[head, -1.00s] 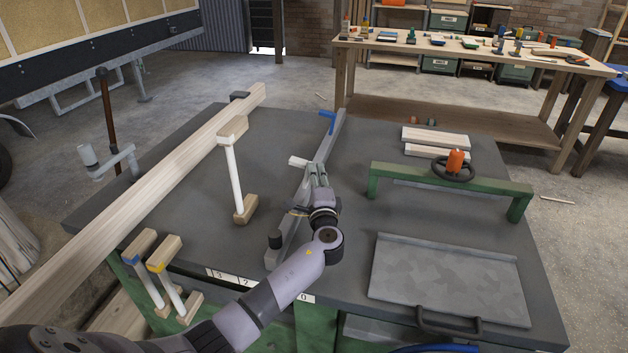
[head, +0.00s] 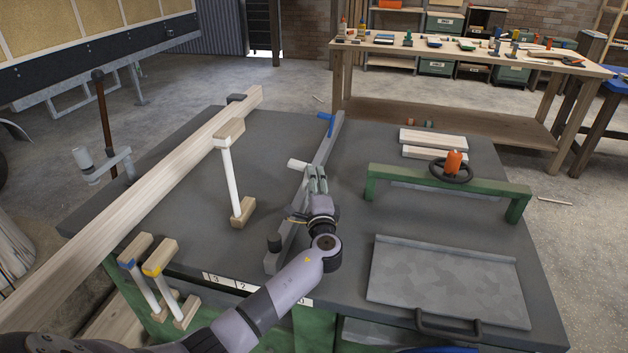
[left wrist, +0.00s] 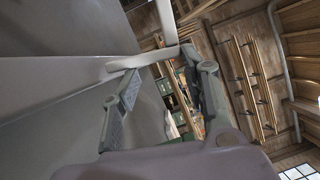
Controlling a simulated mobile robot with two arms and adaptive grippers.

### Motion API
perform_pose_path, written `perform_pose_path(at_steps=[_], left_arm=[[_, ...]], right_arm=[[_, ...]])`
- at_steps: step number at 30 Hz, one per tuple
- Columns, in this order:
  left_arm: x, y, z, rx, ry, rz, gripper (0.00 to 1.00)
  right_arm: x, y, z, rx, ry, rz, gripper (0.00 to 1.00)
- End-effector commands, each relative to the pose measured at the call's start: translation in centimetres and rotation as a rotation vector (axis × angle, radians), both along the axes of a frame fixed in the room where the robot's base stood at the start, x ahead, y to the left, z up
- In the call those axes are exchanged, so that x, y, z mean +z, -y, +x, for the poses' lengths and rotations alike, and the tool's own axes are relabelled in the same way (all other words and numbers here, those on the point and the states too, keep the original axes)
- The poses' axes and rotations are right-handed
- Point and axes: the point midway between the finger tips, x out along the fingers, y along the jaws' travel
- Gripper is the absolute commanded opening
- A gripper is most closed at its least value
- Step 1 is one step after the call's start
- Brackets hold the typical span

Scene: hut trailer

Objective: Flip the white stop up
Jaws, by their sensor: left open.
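The white stop (head: 297,164) is a small pale block on the left side of the long grey rail (head: 318,170) that runs across the dark table. It sticks out to the left, roughly level. My left gripper (head: 317,172) is over the rail just right of the stop, open and empty, its fingers pointing away from me. In the left wrist view a pale bar (left wrist: 140,61), which looks like the stop, crosses just beyond the tips of the open left gripper (left wrist: 168,72). I cannot tell whether they touch. My right gripper is not in view.
A green frame (head: 450,178) and grey plate (head: 445,275) are right.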

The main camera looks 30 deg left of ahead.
Motion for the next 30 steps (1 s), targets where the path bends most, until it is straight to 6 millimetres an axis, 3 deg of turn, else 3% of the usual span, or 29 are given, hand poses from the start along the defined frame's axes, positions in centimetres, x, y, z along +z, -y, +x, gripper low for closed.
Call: perform_pose_path(at_steps=[1,27,30], left_arm=[[-1.78,-0.03,-0.32,0.002,-0.029,-0.011,0.29],[-1.4,-0.3,-0.31,0.005,-0.026,-0.008,0.87],[-1.24,-0.34,-0.29,0.006,-0.023,-0.006,0.87]], right_arm=[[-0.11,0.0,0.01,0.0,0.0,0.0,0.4],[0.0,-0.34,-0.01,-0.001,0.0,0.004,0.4],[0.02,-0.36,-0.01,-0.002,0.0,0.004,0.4]])
